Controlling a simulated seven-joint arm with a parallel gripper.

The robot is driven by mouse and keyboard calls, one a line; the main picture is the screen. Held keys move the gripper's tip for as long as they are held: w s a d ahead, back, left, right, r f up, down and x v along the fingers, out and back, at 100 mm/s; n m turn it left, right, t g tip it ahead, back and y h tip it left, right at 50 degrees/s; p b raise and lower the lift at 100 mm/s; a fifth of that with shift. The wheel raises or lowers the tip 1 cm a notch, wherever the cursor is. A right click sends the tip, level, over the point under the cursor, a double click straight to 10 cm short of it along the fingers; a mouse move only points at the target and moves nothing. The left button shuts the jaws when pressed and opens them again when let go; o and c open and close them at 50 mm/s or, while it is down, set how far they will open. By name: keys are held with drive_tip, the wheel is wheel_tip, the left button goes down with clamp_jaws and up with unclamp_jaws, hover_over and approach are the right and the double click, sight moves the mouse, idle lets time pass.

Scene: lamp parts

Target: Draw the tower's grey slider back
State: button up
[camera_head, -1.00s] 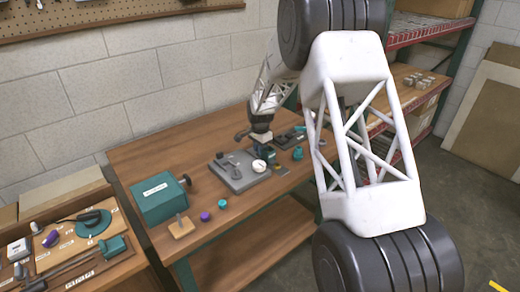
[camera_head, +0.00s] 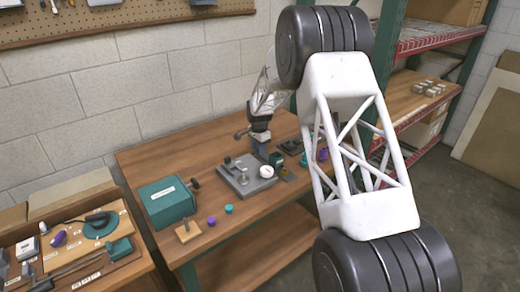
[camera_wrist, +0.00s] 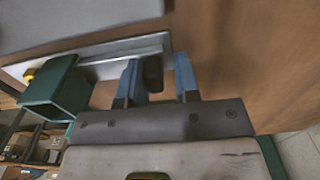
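In the wrist view, the two blue fingers of my gripper (camera_wrist: 158,62) are spread apart. A dark upright piece (camera_wrist: 153,73), perhaps the grey slider's knob, lies between them, close to the left finger with a gap to the right one. A green square hollow block (camera_wrist: 58,97), perhaps the tower, stands to the left beside a pale metal strip (camera_wrist: 105,50). In the head view, my gripper (camera_head: 262,148) is low over the bench at the back of the grey fixture plate (camera_head: 246,181). A dark block (camera_head: 277,159) is close beside it. The slider is not clear there.
The wooden bench (camera_head: 150,158) carries a teal box (camera_head: 167,201), a small wooden stand (camera_head: 187,231), and purple (camera_head: 212,221) and teal (camera_head: 228,209) caps. A white round part (camera_head: 267,171) sits on the plate. More small parts stand to the right, partly behind my arm.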

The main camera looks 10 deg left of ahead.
idle(0.3)
drive_tip(key=shift+r, duration=3.9)
drive_tip(key=shift+s+d+r, duration=0.25)
drive_tip(key=shift+d+r, duration=0.05)
drive_tip(key=shift+r, duration=0.1)
drive_tip(key=s+d+r+n+t, duration=0.1)
drive_tip(key=s+d+r+n, duration=0.1)
drive_tip(key=s+d+r, duration=0.95)
drive_tip(key=s+d+r+n, duration=0.2)
drive_tip(key=s+d+r, duration=0.7)
drive_tip(key=s, duration=0.6)
drive_tip(key=s+d+f+n, duration=0.1)
drive_tip(key=s+d, duration=0.4)
drive_tip(key=s, duration=1.3)
drive_tip(key=s+d+f+n+t, duration=0.1)
drive_tip(key=s+d+n, duration=0.2)
drive_tip(key=s, duration=1.5)
drive_tip(key=d, duration=0.3)
drive_tip(key=shift+n+t, duration=0.3)
drive_tip(key=shift+n, duration=0.1)
